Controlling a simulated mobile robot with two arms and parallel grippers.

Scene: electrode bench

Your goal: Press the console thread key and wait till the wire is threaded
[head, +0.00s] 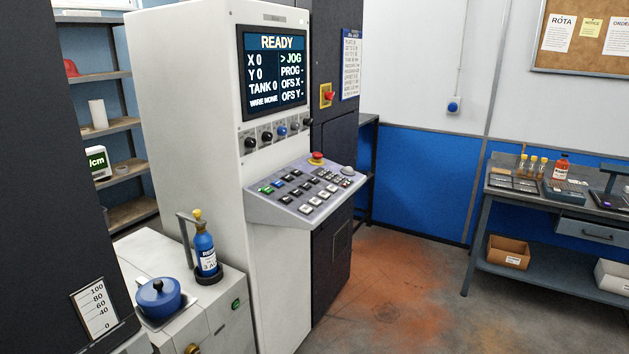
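The console (188,120) is a tall white cabinet left of the middle in the head view. Its screen (274,68) reads READY, X 0, Y 0, TANK 0 and WIRE NONE, with a list of JOG, PROG, OFS X and OFS Y and a mark beside JOG. A sloped key panel (262,209) juts out below, with rows of dark and pale keys, a few green and blue ones, and a red mushroom button (317,158). The key labels are too small to read, so I cannot tell which is the thread key. No wire shows. Neither of my grippers is in view.
A blue bottle (205,250) and a blue lidded pot (158,298) stand on a low white unit left of the console. Shelves (106,129) stand behind. A workbench (560,209) is at the right. The floor (400,290) before the console's right side is clear.

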